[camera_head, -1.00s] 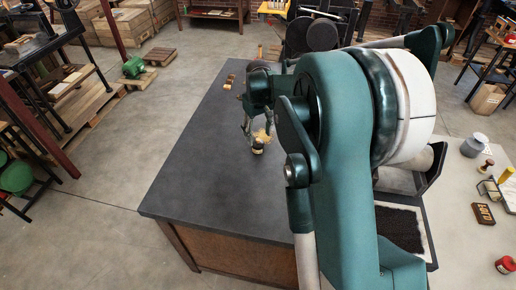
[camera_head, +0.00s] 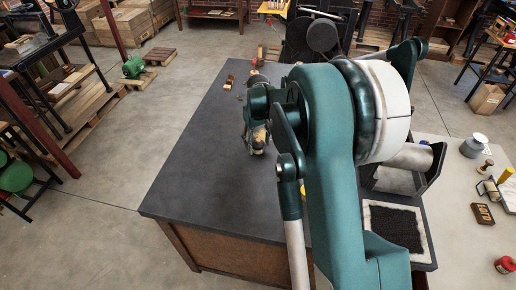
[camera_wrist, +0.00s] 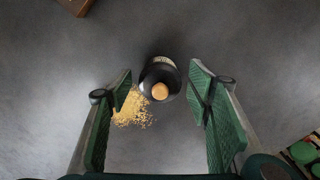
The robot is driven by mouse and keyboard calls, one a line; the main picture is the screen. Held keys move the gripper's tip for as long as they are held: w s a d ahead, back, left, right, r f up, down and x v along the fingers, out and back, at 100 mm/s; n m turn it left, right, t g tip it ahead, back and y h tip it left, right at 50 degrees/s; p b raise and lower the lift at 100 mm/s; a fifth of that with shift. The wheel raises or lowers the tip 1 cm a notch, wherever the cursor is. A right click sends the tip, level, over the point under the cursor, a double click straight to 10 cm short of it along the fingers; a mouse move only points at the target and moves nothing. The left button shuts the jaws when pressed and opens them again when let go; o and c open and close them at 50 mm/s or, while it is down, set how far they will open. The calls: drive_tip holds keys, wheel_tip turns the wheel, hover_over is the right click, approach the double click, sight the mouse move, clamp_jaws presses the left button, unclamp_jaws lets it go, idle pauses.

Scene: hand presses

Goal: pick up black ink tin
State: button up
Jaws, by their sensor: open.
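A black round container (camera_wrist: 172,73) with a tan knob-like top and a pale label band stands on the dark tabletop, ahead of and between the fingers in the wrist view. I take it for the black ink tin, though it looks rather like a stoppered bottle. In the head view the container (camera_head: 258,149) shows just below my gripper (camera_head: 257,132), partly covered by it. In the wrist view my gripper (camera_wrist: 161,92) is open, green-padded fingers on either side, with a gap to the container on each side.
A pile of yellow grains (camera_wrist: 133,108) lies beside the container, at the left finger. Small wooden blocks (camera_head: 229,82) lie farther back on the dark table (camera_head: 190,185). The table's left and front are clear. A red tin (camera_head: 505,265) stands on the pale surface at right.

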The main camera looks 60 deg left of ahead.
drive_tip(key=shift+f, duration=0.7)
drive_tip(key=shift+c, duration=0.2)
drive_tip(key=c, duration=1)
